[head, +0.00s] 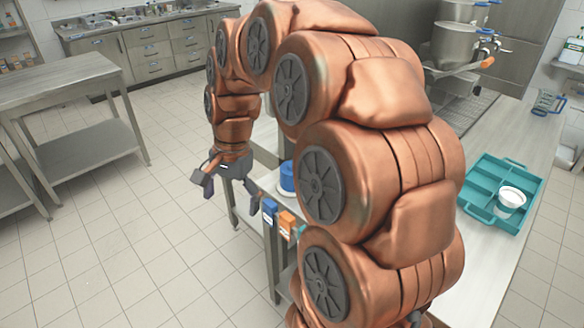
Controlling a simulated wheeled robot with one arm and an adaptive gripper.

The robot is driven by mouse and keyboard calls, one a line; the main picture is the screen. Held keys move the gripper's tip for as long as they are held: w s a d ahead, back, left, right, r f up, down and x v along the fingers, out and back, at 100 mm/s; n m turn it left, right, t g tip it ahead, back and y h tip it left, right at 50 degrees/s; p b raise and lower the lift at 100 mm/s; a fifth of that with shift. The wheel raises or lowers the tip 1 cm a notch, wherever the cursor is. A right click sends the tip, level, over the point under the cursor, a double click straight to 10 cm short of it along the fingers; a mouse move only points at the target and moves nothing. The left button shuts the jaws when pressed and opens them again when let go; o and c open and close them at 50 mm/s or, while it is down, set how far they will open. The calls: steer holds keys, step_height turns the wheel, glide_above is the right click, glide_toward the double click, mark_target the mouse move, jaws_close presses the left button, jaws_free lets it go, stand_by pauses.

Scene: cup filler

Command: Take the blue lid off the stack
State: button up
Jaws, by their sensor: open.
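A blue lid (287,172) shows at the near left end of the steel counter, partly hidden behind my arm. It seems to lie on top of a stack with white and more blue beneath it. The right side of the stack is covered by my arm, so I cannot tell how many lids there are. My gripper (231,193) hangs to the left of the stack, beyond the counter's edge, above the tiled floor. Its fingers are spread and empty, pointing down. It does not touch the lid.
A blue box (270,212) and an orange box (287,223) sit at the counter's edge near the stack.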

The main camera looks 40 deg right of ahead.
steer(key=w+d+m+t, duration=0.1)
steer(key=w+d+m, duration=0.3)
steer(key=d, duration=0.3)
steer(key=w+d+m, duration=0.3)
steer(key=d+m, duration=0.1)
steer(key=d, duration=0.2)
steer(key=m+t, duration=0.1)
steer(key=m, duration=0.7)
glide_toward(286, 170)
steer(key=shift+s+d+r+p, duration=0.1)
steer(key=shift+d+p, duration=0.15)
steer(key=shift+d, duration=0.1)
steer(key=shift+s+d+r+p, duration=0.1)
steer(key=shift+d+p, duration=0.1)
steer(key=shift+d, duration=0.1)
steer(key=shift+d+f+t, duration=0.15)
steer(key=shift+d+t, duration=0.05)
steer(key=shift+t, duration=0.1)
steer(key=shift+f, duration=0.25)
steer(key=shift+p+x, duration=1.5)
steer(key=shift+x, duration=2.1)
steer(key=shift+s+d, duration=0.1)
steer(key=shift+s, duration=0.15)
steer(key=c, duration=1)
steer(key=shift+f, duration=0.1)
steer(key=shift+c, duration=0.3)
